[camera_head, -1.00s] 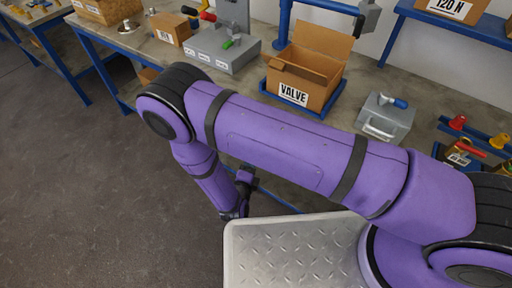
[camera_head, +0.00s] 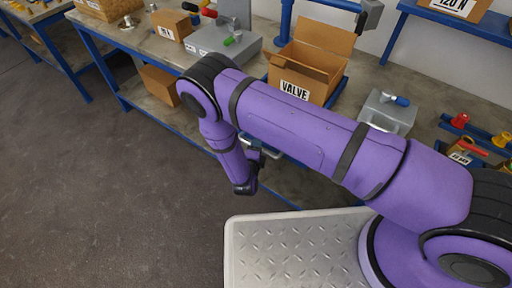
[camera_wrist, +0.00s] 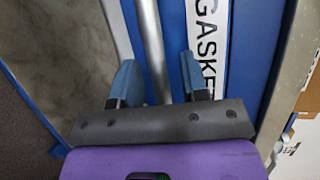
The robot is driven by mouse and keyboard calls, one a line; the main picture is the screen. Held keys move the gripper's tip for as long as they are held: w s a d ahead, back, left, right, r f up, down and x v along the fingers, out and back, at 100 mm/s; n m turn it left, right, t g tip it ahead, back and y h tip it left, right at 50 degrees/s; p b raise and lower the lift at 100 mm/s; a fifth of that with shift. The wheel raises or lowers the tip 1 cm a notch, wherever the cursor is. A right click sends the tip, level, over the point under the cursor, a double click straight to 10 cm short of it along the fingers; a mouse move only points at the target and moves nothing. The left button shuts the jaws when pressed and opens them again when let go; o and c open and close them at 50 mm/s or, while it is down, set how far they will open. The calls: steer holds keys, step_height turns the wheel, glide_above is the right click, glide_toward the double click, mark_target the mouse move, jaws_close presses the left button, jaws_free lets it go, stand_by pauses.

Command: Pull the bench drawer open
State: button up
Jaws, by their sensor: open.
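The bench drawer's blue front (camera_wrist: 248,50) fills much of the wrist view. It carries a white label (camera_wrist: 207,40) that reads "GASKE", with the rest cut off. A grey metal bar handle (camera_wrist: 150,40) runs lengthwise in front of it. My gripper (camera_wrist: 160,75) is open, with one blue finger on each side of the bar. The bar lies between the fingers, with a gap on both sides. In the head view my forearm and wrist reach down at the bench's front edge, and my arm hides most of the drawer.
The workbench (camera_head: 150,55) holds a VALVE box (camera_head: 300,75), a grey block with a blue-handled part (camera_head: 388,110), and a small carton (camera_head: 170,24). Another carton (camera_head: 160,85) sits on the lower shelf. Open floor (camera_head: 100,190) lies to the left.

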steer(key=shift+w, duration=0.15)
jaws_close()
steer(key=s+a, duration=1.3)
steer(key=s, duration=0.4)
steer(key=shift+s+a, duration=0.3)
steer(key=shift+s, duration=0.05)
jaws_free()
steer(key=v, duration=1)
steer(key=shift+s, duration=0.4)
